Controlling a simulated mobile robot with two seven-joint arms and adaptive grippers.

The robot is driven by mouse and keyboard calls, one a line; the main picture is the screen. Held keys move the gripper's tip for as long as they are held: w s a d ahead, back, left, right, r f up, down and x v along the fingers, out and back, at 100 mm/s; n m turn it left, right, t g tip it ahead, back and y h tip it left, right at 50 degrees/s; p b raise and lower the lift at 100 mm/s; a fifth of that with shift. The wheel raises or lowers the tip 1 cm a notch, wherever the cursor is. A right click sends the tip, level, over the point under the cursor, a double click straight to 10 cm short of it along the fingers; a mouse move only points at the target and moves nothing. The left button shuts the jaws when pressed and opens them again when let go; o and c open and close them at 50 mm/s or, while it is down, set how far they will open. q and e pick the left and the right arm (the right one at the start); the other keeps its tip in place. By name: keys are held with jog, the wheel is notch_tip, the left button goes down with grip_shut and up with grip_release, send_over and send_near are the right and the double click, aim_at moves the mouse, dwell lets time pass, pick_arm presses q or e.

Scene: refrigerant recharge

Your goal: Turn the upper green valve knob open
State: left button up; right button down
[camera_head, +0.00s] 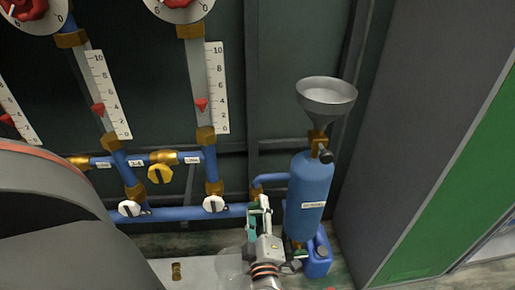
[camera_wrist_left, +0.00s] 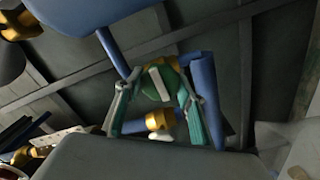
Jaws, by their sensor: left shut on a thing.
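My left gripper (camera_head: 262,208) is at the pipe joint just left of the blue tank, with its teal-padded fingers pointing away from the camera. In the left wrist view, a green knob (camera_wrist_left: 152,88) with a pale bar across it lies between the two fingers (camera_wrist_left: 156,96). The fingers are shut on this knob from both sides. In the head view the gripper mostly hides the knob. My right gripper is not in view.
The blue tank (camera_head: 308,190) carries a grey funnel (camera_head: 327,94) on top. A grey cabinet side (camera_head: 415,120) bounds the right.

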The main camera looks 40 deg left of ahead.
pick_arm(q)
jog(key=n, duration=0.3)
jog(key=shift+f, duration=0.15)
jog(key=n, duration=0.3)
jog(key=shift+s+n+b, duration=0.1)
jog(key=shift+n+b, duration=0.25)
jog(key=shift+n, duration=0.05)
jog(key=n, duration=0.3)
jog(key=shift+f+n+b, duration=0.1)
jog(key=shift+n+b, duration=0.2)
jog(key=shift+b, duration=0.1)
jog(key=n, duration=0.2)
jog(key=shift+n+b, duration=0.3)
jog(key=shift+b, duration=0.05)
jog(key=shift+n+b, duration=0.35)
jog(key=shift+n, duration=1.45)
jog(key=shift+d+n+b, duration=0.1)
jog(key=shift+n+b, duration=0.25)
jog(key=shift+n, duration=0.15)
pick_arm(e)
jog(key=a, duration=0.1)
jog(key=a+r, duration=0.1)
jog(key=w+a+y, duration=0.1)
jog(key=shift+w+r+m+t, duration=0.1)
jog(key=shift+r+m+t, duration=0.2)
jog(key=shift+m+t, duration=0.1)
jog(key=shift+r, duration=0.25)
